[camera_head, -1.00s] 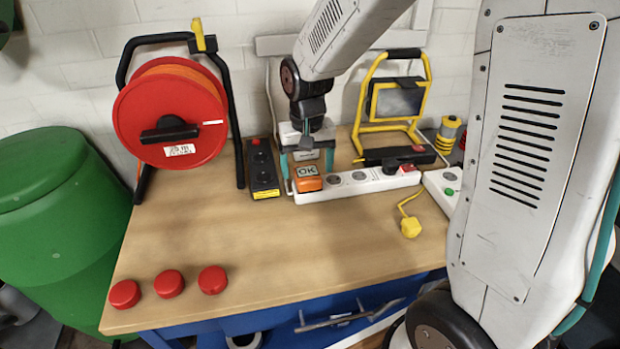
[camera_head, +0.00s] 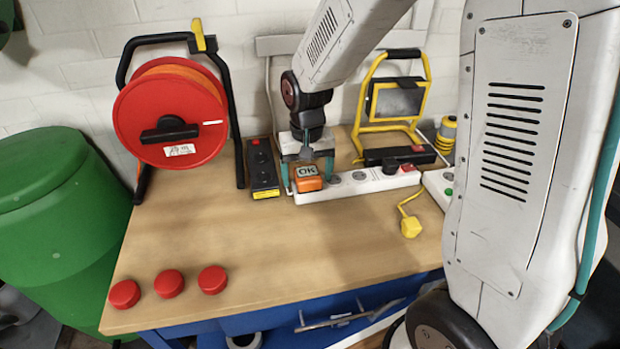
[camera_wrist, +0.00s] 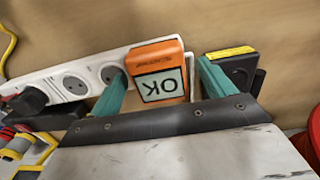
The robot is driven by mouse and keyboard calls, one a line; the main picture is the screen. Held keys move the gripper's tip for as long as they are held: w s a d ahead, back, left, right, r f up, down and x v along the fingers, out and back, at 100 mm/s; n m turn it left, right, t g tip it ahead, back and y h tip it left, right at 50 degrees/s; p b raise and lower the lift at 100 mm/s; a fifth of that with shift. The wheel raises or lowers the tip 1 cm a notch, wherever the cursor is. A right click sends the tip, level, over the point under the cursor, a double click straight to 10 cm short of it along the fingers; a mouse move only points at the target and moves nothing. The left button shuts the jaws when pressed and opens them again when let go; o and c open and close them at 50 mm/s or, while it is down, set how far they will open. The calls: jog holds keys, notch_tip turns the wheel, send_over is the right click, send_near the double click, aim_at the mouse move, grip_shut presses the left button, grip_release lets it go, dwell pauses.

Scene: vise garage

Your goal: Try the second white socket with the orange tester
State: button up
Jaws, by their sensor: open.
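The orange tester (camera_head: 308,184), with "OK" on its display, sits on the left end of the white power strip (camera_head: 345,190). In the wrist view the tester (camera_wrist: 157,73) stands between the two teal fingers of my open gripper (camera_wrist: 165,88), with a gap on the right side. In the head view my gripper (camera_head: 308,173) comes down from above, fingers on either side of the tester. Beside the tester are two empty round sockets, the nearer (camera_wrist: 109,74) and the farther (camera_wrist: 75,85). A black plug (camera_head: 390,168) fills another socket. The socket under the tester is hidden.
A black power strip (camera_head: 262,170) lies close left of my gripper. A red cable reel (camera_head: 170,115) and a yellow work light (camera_head: 395,100) stand behind. A yellow plug (camera_head: 411,227) lies in front. Red caps (camera_head: 169,284) sit front left; the bench middle is clear.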

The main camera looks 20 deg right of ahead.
aim_at(307, 171)
dwell(0.3)
jog(key=c, duration=1.6)
jog(key=shift+r, duration=3)
